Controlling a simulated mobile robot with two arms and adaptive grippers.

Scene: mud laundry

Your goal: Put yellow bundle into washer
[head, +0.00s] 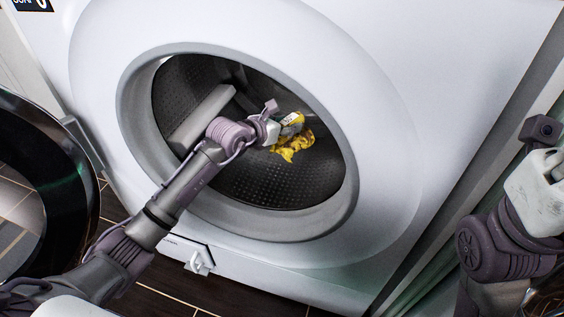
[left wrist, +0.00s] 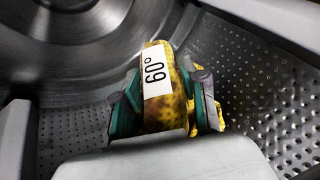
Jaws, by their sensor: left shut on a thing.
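The yellow bundle (head: 294,146) is a crumpled yellow cloth inside the washer drum (head: 270,185). My left gripper (head: 286,128) reaches in through the round opening of the white washer (head: 400,90) and is shut on the bundle. In the left wrist view the bundle (left wrist: 180,85) shows dark spots and a white band reading 60°, between the two green-lined fingers (left wrist: 165,105). The perforated drum wall lies behind and beside it. The bundle's underside is hidden there. My right arm shows at the right edge of the head view; its fingertips are not in view.
The washer door (head: 85,180) stands open at the left. The grey opening rim (head: 330,210) surrounds my left arm. A grey drum paddle (head: 205,115) is to the left of the gripper. Dark floor tiles (head: 240,295) show below the washer.

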